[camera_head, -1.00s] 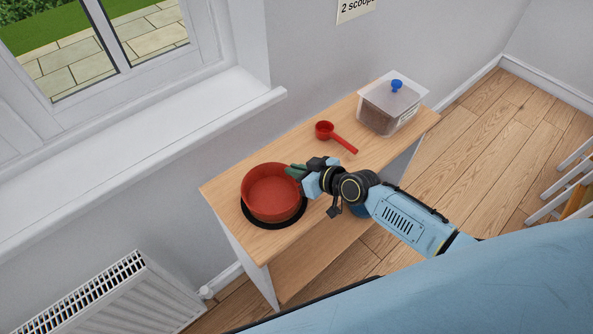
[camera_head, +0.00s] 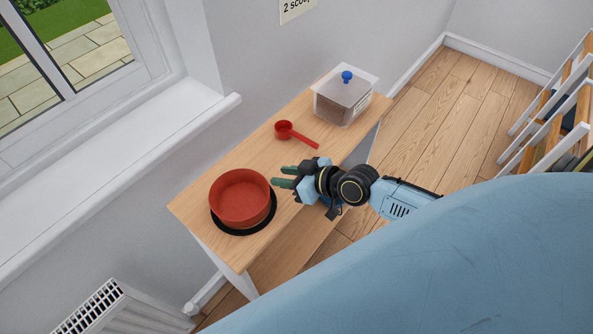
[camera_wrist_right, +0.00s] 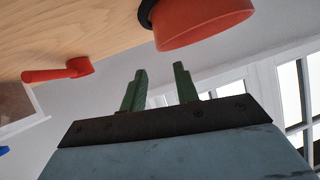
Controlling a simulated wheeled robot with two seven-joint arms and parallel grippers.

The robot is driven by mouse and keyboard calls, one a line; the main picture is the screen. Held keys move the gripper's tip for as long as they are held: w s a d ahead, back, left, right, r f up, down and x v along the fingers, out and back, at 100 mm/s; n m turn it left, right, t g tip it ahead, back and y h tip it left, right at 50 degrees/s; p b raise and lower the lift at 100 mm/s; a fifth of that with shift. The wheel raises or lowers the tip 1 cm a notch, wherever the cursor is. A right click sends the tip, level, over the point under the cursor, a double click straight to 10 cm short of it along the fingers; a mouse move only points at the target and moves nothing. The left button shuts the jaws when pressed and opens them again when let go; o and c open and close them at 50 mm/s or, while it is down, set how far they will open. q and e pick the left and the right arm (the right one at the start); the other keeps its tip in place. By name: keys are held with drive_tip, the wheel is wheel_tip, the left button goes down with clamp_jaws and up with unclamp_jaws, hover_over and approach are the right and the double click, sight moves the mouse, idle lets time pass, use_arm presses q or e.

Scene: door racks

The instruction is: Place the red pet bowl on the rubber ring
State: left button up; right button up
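The red pet bowl (camera_head: 240,197) stands upright on the black rubber ring (camera_head: 246,230) at the near left end of the wooden bench. Part of the ring shows around the bowl's lower side; the rest is hidden under it. My right gripper (camera_head: 277,176) is open and empty, just right of the bowl and apart from it. In the right wrist view, its two green fingers (camera_wrist_right: 160,85) stand apart with nothing between them, and the bowl (camera_wrist_right: 200,22) and ring (camera_wrist_right: 147,12) show beyond them. My left gripper is not in view.
A red scoop (camera_head: 285,129) lies behind the gripper on the bench top (camera_head: 222,158). A clear lidded container (camera_head: 344,97) with a blue knob stands at the far end. A window sill (camera_head: 120,150) runs along the left. A white rack (camera_head: 545,115) stands at the right.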

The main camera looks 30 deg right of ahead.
drive_tip(key=shift+v, duration=1.9)
